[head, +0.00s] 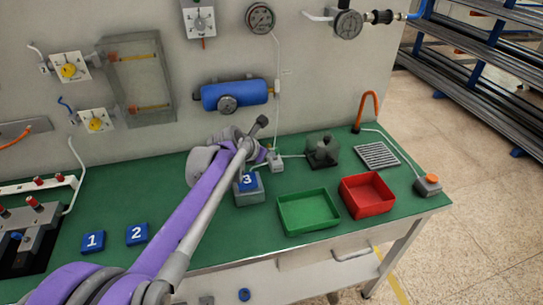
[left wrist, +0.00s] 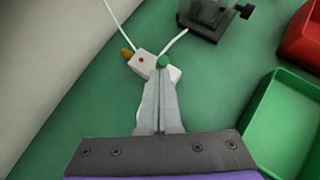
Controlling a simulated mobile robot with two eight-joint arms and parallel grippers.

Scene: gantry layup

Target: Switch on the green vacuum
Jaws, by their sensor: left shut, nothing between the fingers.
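A small white switch box (left wrist: 152,68) with a green round button (left wrist: 163,61) and an orange-yellow knob (left wrist: 127,53) sits on the green bench top, with thin white lines running from it. It also shows in the head view (head: 276,164), just right of my wrist. My left gripper (left wrist: 161,78) is shut and empty. In the left wrist view its fingertips are right at the near side of the green button; whether they touch it, I cannot tell. In the head view my left gripper (head: 268,153) is mostly hidden behind my wrist. My right gripper is not in view.
A dark clamp-like device (head: 322,150) stands right of the box. A green tray (head: 308,229) and a red tray (head: 368,210) lie nearer the front edge. A panel wall (head: 300,100) rises behind.

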